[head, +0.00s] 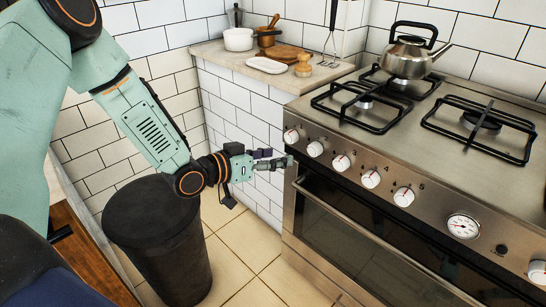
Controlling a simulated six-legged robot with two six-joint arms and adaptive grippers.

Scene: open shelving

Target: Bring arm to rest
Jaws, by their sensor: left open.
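My left arm reaches in from the left, and my left gripper (277,159) is open and empty at its end. The gripper is in front of the white tiled side of the counter, close to the left front edge of the stove (420,195), near its leftmost knob. Whether a fingertip touches the stove front cannot be told. My right gripper does not show.
A black bin (160,240) stands below my left arm. A kettle (408,57) sits on the stove's back burner. Tiled floor shows between bin and stove.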

